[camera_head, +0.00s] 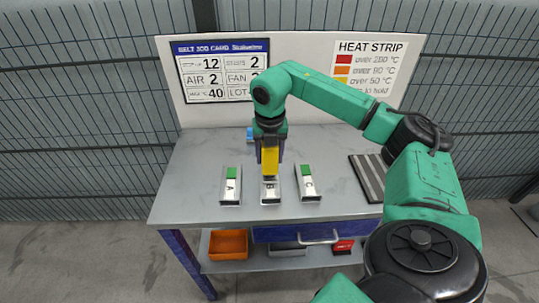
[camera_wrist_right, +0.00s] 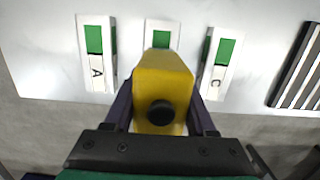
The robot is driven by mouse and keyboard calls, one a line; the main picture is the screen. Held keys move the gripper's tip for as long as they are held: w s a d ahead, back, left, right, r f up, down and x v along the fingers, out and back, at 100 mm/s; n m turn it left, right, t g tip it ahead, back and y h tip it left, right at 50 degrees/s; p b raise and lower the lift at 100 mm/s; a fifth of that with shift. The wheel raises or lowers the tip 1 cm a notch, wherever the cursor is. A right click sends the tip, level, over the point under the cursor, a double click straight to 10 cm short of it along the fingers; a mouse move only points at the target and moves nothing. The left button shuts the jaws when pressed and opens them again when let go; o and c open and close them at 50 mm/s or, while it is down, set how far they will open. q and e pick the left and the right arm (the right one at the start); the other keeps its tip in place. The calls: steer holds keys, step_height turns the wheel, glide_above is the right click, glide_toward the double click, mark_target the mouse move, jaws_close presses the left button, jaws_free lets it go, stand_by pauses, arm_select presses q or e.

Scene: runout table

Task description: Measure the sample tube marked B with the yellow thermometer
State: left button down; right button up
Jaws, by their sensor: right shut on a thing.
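The yellow thermometer (camera_head: 270,161) is held upright in my right gripper (camera_head: 270,150), which is shut on it. In the right wrist view the thermometer (camera_wrist_right: 162,88) fills the middle, with a round black part facing the camera. The sample marked B (camera_head: 270,192) lies on the table directly below the thermometer; whether they touch cannot be told. In the wrist view only B's green end (camera_wrist_right: 161,39) shows clearly past the thermometer. Sample A (camera_head: 231,187) lies to the left and sample C (camera_head: 308,184) to the right, each with a green patch. My left gripper is not in view.
The grey table top (camera_head: 190,185) is free at the left. A dark striped rack (camera_head: 368,177) lies at the right. A small blue thing (camera_head: 249,134) is behind my gripper. A board with signs (camera_head: 300,50) stands behind. An orange bin (camera_head: 228,244) sits on the lower shelf.

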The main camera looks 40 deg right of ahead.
steer(key=shift+f, duration=0.4)
stand_by(1.4)
step_height(320, 180, up, 7)
steer(key=p, duration=0.5)
steer(key=shift+p, duration=0.35)
